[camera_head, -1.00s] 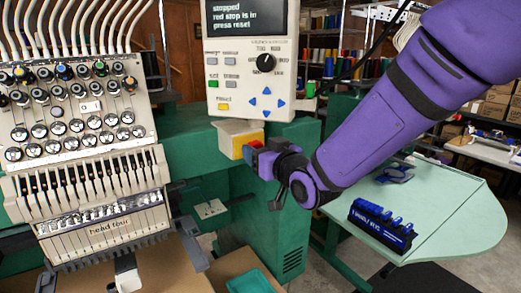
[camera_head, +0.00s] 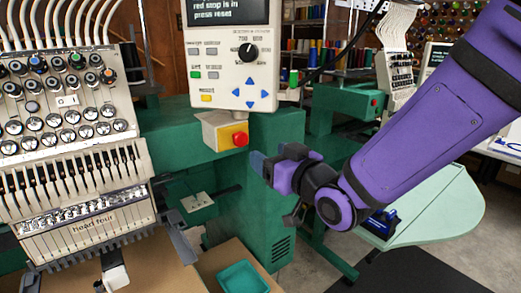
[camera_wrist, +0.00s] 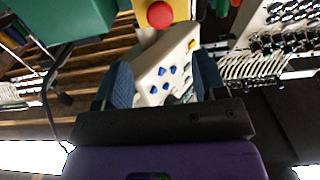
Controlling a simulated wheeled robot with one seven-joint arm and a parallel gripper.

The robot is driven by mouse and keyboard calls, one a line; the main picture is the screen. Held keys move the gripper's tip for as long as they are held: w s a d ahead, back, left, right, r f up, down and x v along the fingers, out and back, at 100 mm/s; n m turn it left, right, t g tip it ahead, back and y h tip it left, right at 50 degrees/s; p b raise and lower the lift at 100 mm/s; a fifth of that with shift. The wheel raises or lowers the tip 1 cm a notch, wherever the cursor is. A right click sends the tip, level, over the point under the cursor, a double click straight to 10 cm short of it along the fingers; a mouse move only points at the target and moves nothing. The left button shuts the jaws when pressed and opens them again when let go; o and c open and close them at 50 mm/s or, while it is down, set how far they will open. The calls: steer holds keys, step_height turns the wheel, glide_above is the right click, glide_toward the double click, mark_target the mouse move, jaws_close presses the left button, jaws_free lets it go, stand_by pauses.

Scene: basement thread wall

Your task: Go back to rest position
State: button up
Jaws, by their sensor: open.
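My gripper (camera_head: 262,167) is open and empty, on the end of my purple arm, just below and right of the red stop button (camera_head: 240,139). The button sits on a yellow-faced box (camera_head: 215,130) under the control panel (camera_head: 233,60). The panel's screen has text whose readable lines say "red stop is in" and "press reset". In the wrist view, the two blue fingers (camera_wrist: 160,82) are spread apart. Beyond them are the panel (camera_wrist: 167,70) with its blue keys and the red button (camera_wrist: 160,14), apart from the fingers.
An embroidery head (camera_head: 75,150) marked "head four" stands at the left. A teal tray (camera_head: 243,278) lies below. Thread spools line the back.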

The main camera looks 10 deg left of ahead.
steer(key=shift+s+d, duration=0.35)
steer(key=d+r+m+g+h, duration=0.1)
steer(key=d+r+m+h, duration=0.3)
steer(key=d, duration=0.8)
steer(key=d+r+m+h, duration=0.1)
steer(key=d+h, duration=0.4)
steer(key=d, duration=0.7)
steer(key=s+d+m+g+h, duration=0.4)
steer(key=s+d+g, duration=0.1)
steer(key=s+d, duration=1)
steer(key=s, duration=0.2)
steer(key=shift+s+d+m+g+h, duration=0.3)
steer(key=shift+s+m, duration=0.05)
steer(key=shift+m, duration=0.05)
